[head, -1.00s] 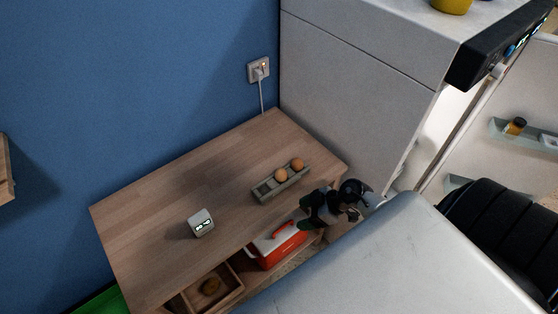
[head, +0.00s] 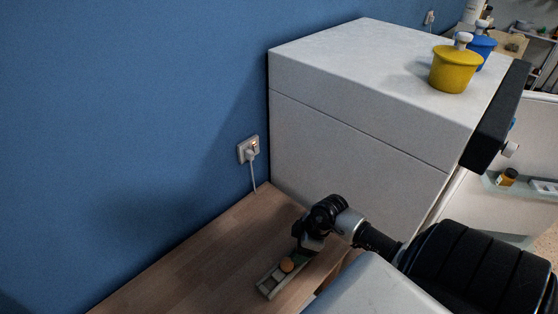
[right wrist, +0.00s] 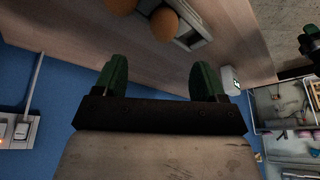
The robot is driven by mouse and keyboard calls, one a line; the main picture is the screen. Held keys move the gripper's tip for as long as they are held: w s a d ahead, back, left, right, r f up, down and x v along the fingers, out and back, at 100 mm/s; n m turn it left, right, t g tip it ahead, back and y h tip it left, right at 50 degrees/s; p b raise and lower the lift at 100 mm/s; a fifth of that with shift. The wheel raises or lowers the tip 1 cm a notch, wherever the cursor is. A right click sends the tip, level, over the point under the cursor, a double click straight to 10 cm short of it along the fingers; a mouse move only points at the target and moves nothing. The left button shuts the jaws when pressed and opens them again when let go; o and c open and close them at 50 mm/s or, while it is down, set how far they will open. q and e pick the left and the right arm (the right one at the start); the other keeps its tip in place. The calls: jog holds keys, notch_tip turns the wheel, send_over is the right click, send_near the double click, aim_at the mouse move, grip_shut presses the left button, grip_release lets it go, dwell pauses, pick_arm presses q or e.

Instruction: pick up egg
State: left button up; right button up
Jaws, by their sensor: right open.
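Two brown eggs show at the top of the right wrist view, one egg (right wrist: 163,24) nearer the middle and another egg (right wrist: 122,5) cut by the frame edge. They sit by the grey egg carton (right wrist: 196,38) on the wooden table. In the head view one egg (head: 287,265) shows in the carton (head: 268,287); the other is hidden behind my arm. My right gripper (head: 303,248) is over the carton's far end. In the right wrist view its green fingers (right wrist: 160,78) are apart with nothing between them, the eggs beyond the tips. My left gripper is not seen.
A large white appliance (head: 350,140) stands close beside the table, with a yellow pot (head: 455,70) and a blue pot (head: 482,48) on top. A plugged wall socket (head: 249,149) is on the blue wall. The table (head: 190,270) left of the carton is bare.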

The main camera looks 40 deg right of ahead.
aim_at(287, 261)
jog(key=x, duration=0.4)
jog(key=shift+s+a, duration=0.1)
jog(key=shift+s, duration=0.2)
jog(key=shift+w+a+f, duration=0.1)
jog(key=shift+f, duration=0.25)
jog(key=x, duration=0.4)
jog(key=shift+w+f, duration=0.15)
jog(key=shift+f, duration=0.2)
jog(key=shift+c, duration=0.3)
jog(key=c, duration=0.9)
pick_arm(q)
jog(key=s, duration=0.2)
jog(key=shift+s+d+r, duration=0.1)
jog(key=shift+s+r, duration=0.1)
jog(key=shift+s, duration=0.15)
